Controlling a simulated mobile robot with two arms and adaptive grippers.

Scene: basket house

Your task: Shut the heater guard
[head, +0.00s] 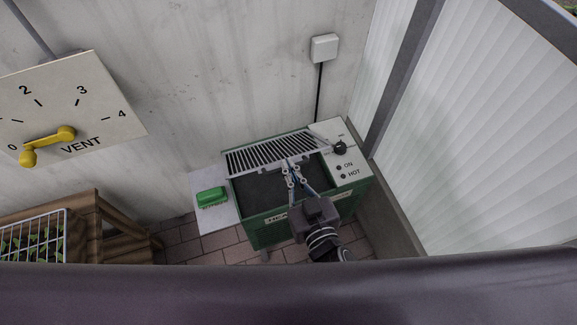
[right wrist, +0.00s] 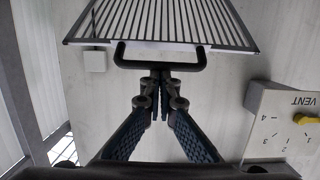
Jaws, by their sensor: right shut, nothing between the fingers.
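The heater guard (head: 268,154) is a pale slatted grille on top of the green heater (head: 262,233). It stands raised at the back, leaving the dark top (head: 265,190) in front of it uncovered. In the right wrist view the guard (right wrist: 160,22) fills the upper part, with a dark U-shaped handle (right wrist: 160,63) on its near edge. My right gripper (head: 289,168) is over the heater, by the guard's near edge. Its fingertips (right wrist: 160,76) are shut and empty, right at the handle; I cannot tell whether they touch it. My left gripper is not in view.
A panel with a black knob (head: 340,148) is at the heater's right. A green brush-like block (head: 212,197) lies on a pale shelf (head: 218,221) at its left. A VENT dial with a yellow lever (head: 48,145) is on the left. A glazed wall stands at the right.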

